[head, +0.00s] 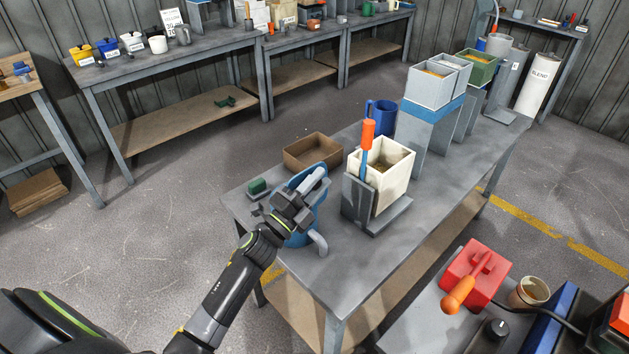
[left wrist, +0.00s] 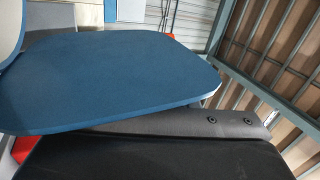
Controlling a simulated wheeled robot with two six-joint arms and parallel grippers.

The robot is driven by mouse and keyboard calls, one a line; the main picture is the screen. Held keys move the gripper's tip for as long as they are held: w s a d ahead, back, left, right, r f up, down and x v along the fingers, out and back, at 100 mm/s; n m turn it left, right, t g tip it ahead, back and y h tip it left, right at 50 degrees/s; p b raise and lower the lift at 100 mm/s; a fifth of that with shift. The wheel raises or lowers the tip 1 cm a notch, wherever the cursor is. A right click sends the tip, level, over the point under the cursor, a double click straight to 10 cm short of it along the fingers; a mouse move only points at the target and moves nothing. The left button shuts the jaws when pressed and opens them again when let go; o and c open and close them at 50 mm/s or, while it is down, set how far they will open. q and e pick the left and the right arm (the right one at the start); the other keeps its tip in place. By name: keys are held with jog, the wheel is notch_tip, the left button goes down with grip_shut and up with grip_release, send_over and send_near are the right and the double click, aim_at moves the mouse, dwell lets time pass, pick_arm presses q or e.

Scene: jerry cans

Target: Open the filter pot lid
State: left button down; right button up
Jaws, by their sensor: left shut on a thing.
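The blue filter pot (head: 303,238) stands on the near left end of the grey workbench, with a pale grey curved part (head: 320,242) low on its front. Its blue lid (head: 318,168) shows behind my left gripper in the head view and looks tilted up; the gripper hides much of the pot's top. My left gripper (head: 303,192) is over the pot, shut on the lid's pale handle, though its fingertips are partly hidden. In the left wrist view, a broad flat blue plate (left wrist: 120,80), seemingly the lid, fills the middle. My right gripper is not in view.
A brown open tray (head: 313,140) and a small green block (head: 257,187) lie beside the pot. A cream box (head: 398,160) with an orange-handled tool (head: 368,135) stands right of it. A blue mug (head: 381,117) is farther back.

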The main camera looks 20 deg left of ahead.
pick_arm(q)
jog(key=shift+f, duration=0.1)
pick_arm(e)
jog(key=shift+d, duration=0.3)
pick_arm(q)
jog(key=c, duration=1.2)
grip_release()
jog(key=shift+o, duration=0.2)
jog(key=b+v, duration=0.5)
jog(key=v, duration=1.2)
jog(key=shift+s+f+b, duration=0.15)
jog(key=shift+b, duration=0.15)
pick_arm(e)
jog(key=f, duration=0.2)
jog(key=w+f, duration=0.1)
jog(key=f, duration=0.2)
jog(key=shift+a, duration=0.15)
pick_arm(q)
jog(key=shift+a, duration=0.15)
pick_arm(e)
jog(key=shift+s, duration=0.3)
